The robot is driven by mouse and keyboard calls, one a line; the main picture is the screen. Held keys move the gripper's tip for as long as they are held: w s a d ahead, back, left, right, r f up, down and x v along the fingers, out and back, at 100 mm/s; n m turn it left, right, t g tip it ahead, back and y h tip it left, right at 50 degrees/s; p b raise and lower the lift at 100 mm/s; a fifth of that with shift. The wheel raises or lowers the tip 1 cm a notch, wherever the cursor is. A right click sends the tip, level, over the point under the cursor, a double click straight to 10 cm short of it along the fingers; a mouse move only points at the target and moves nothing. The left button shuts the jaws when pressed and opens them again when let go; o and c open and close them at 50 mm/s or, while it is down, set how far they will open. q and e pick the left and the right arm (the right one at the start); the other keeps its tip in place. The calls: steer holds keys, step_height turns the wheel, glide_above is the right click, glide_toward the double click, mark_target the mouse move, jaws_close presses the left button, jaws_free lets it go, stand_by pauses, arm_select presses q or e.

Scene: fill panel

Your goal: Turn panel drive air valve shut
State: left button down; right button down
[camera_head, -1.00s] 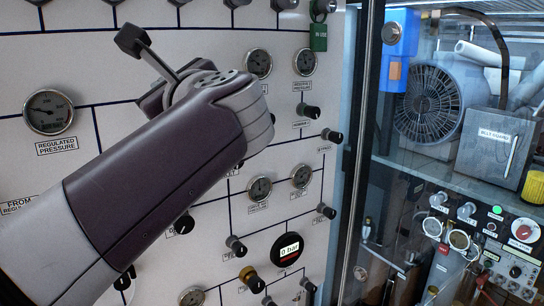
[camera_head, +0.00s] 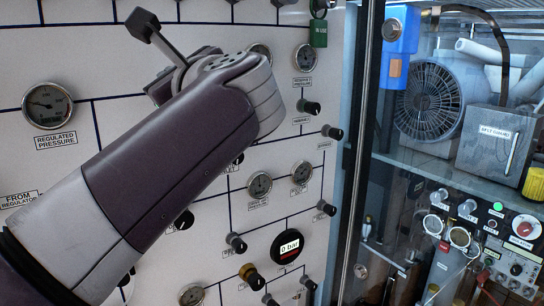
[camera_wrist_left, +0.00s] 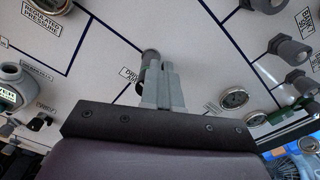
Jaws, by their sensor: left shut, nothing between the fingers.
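In the left wrist view, a dark round valve knob (camera_wrist_left: 150,56) stands on the white panel (camera_wrist_left: 95,75). A label beside it is partly hidden and begins with letters like "DRIV". My left gripper (camera_wrist_left: 158,70) is shut and empty. Its grey fingertips overlap the lower part of the knob in the picture; I cannot tell whether they touch it. In the head view my left arm crosses the panel and hides the fingers and this knob. My right gripper is not in view.
The panel carries other knobs (camera_head: 309,107) and gauges (camera_head: 48,105) close around my arm. A round "0 bar" display (camera_head: 288,246) sits low on it. A glass-fronted cabinet with a fan (camera_head: 428,100) stands at the right behind a dark upright frame (camera_head: 362,150).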

arm_select(q)
steer(key=b+v, duration=0.2)
steer(key=v, duration=0.4)
steer(key=shift+r, duration=0.3)
steer(key=shift+w+d, duration=0.15)
